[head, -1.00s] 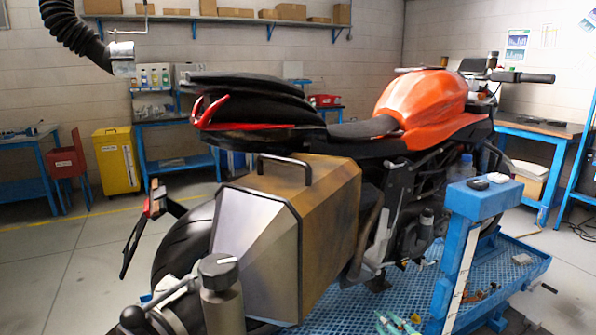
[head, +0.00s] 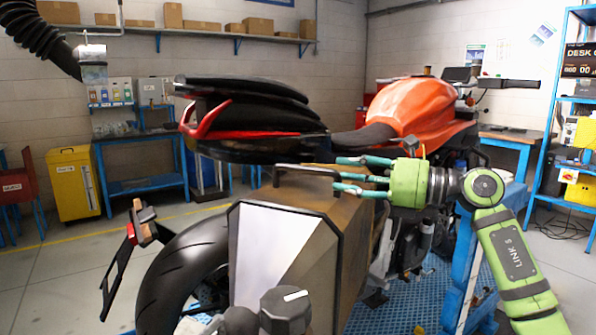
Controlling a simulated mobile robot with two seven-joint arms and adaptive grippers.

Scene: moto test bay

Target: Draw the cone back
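The only part I can link to a cone is the grey end piece (head: 92,66) of a ribbed black hose (head: 40,32) at the upper left of the head view. It hangs near a thin metal hook, and its exact shape is hard to make out. My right gripper (head: 342,175) is over the pannier (head: 345,235) on the motorcycle (head: 415,108). Its teal fingers point left and are spread, with nothing seen between them. They are close to the black pannier handle (head: 305,174); I cannot tell whether they touch it.
The rear tyre (head: 180,275) and tail are left of the pannier. A blue post (head: 462,275) is below my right arm. A yellow bin (head: 75,182) stands behind; floor at left is clear.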

